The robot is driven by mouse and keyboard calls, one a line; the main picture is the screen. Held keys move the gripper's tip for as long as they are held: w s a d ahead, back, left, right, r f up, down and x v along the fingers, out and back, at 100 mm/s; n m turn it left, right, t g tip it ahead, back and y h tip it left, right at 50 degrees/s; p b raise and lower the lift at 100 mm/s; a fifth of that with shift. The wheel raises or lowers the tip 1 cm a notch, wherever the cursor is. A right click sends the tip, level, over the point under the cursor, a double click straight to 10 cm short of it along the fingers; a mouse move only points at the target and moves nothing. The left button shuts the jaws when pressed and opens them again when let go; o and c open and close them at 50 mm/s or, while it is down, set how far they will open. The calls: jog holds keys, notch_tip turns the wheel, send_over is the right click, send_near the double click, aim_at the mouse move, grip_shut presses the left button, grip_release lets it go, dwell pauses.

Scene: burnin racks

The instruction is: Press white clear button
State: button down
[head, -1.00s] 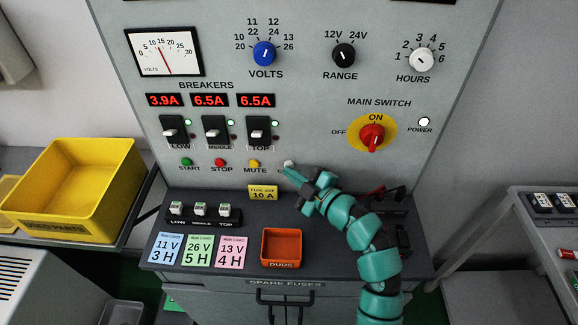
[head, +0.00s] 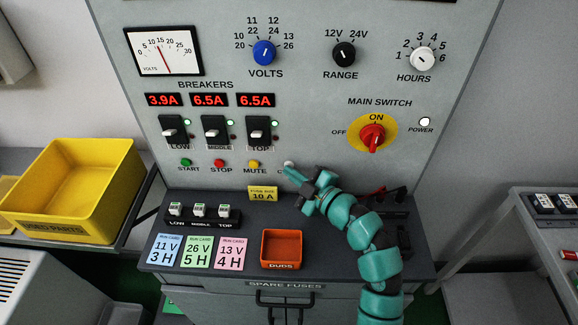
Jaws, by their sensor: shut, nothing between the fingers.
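The white clear button (head: 289,163) is at the right end of the button row on the grey panel, right of the yellow mute button (head: 254,164). Only its upper part shows, and its label is mostly hidden behind my gripper. My gripper (head: 288,171) is shut and empty, with its teal fingertips just below the button at the panel face. I cannot tell whether the tips touch the button. My teal arm reaches up from the lower right.
Green start (head: 186,162) and red stop (head: 219,163) buttons sit left in the row. The red main switch (head: 372,137) is right of the gripper. An orange duds bin (head: 281,250) and a yellow fuse-size sign (head: 263,193) stand on the shelf below.

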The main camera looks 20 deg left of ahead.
jog(key=shift+s, duration=0.1)
jog(key=shift+s+d+b, duration=0.25)
jog(key=shift+s+b, duration=0.25)
jog(key=shift+s, duration=0.15)
jog(key=shift+s+d+b, duration=0.25)
jog(key=shift+s+b, duration=0.05)
jog(key=shift+s, duration=0.5)
jog(key=shift+s+d+b, duration=0.2)
jog(key=shift+s+b, duration=0.1)
jog(key=shift+s, duration=0.55)
jog(key=shift+s+d+b, duration=0.25)
jog(key=shift+s+b, duration=0.05)
jog(key=shift+s, duration=0.5)
jog(key=shift+d, duration=0.1)
